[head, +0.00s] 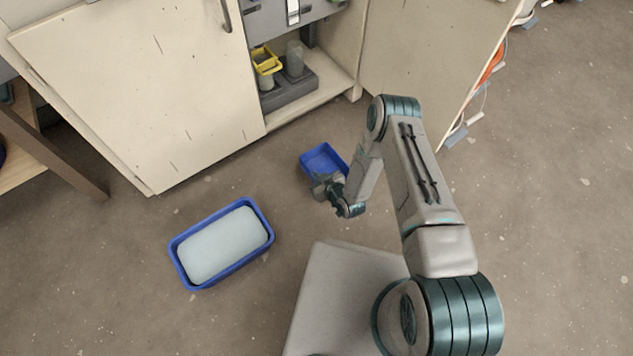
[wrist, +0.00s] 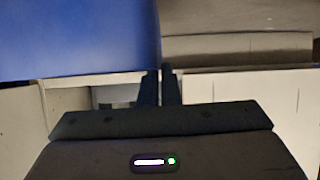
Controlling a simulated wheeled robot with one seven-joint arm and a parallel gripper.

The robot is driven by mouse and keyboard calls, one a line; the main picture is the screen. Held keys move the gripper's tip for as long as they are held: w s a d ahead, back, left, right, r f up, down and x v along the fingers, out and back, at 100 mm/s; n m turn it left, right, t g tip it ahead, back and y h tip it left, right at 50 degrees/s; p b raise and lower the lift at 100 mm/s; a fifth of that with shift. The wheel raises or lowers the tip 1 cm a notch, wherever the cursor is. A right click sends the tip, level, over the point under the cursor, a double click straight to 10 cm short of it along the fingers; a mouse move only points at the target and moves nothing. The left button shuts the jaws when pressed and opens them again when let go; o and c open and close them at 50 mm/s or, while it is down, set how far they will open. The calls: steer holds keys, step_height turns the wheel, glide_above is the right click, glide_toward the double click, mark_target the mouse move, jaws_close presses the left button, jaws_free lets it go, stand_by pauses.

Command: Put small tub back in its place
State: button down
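The small tub (head: 323,158) is blue, open-topped and looks empty; in the head view it is in front of the open cabinet. My gripper (head: 331,186) is at its near edge. In the wrist view the tub's blue wall (wrist: 80,38) fills the upper left, and its edge runs between the close-set fingers (wrist: 160,85), which look shut on it. Whether the tub touches the floor is unclear. A dark grey holder (head: 290,94) inside the cabinet carries a yellow tub (head: 267,66) and a grey cylindrical container (head: 294,58).
A larger blue tub (head: 267,239) filled with something pale stands on the floor at left. The cabinet's left door (head: 140,90) and right door (head: 430,60) stand open. A wooden table (head: 25,170) is at far left. Floor between larger tub and cabinet is clear.

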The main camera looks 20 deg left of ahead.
steer(key=shift+f+b, duration=0.5)
steer(key=shift+f, duration=0.9)
steer(key=shift+f, duration=0.15)
steer(key=c, duration=1.6)
jaws_free()
steer(key=shift+c, duration=0.2)
steer(key=p+v, duration=0.4)
steer(key=v, duration=0.8)
steer(key=shift+r+p, duration=0.2)
steer(key=shift+p, duration=0.2)
